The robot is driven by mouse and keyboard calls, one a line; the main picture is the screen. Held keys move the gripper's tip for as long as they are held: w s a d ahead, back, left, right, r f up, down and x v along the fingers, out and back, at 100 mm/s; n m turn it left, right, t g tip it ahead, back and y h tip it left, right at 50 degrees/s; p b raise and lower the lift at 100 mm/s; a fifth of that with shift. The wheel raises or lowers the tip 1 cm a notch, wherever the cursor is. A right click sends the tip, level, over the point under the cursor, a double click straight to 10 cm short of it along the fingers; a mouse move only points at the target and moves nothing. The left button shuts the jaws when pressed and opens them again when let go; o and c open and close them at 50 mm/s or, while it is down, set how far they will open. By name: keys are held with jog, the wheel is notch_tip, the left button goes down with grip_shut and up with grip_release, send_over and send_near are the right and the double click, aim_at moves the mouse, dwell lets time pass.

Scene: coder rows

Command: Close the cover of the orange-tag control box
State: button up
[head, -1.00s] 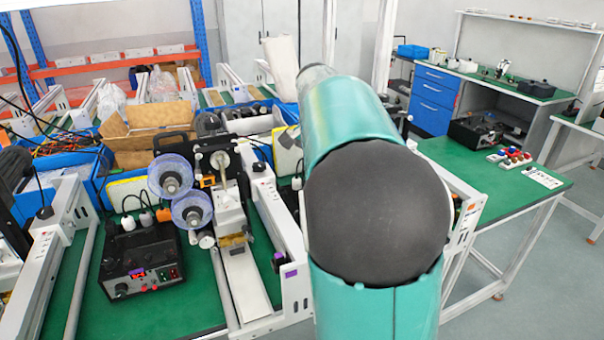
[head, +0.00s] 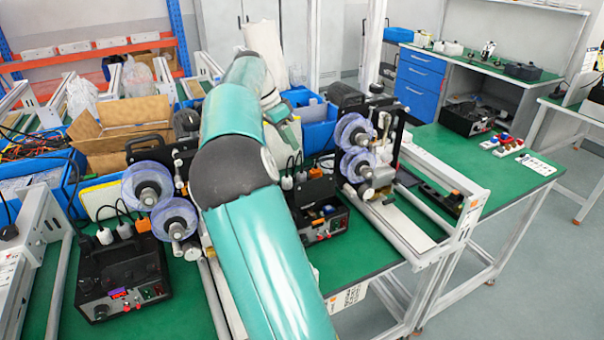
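A black control box (head: 322,222) stands on the green bench just right of my arm, with its front panel and knobs in view. Part of its left side is hidden by my arm. Another black control box (head: 122,282) stands at the lower left and carries a purple tag (head: 119,293). My teal arm crosses the middle of the head view and reaches away over the bench. My gripper is hidden beyond it.
Reel machines with clear purple-blue discs stand beside the boxes, one at left (head: 150,187) and one at right (head: 354,133). White rail frames (head: 440,215) edge the bench. Blue bins (head: 318,118) stand behind. Open floor (head: 540,270) lies at the right.

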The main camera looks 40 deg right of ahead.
aim_at(313, 182)
jog(key=x, duration=1.3)
jog(key=shift+s+f, duration=0.2)
jog(key=shift+f, duration=0.15)
grip_shut()
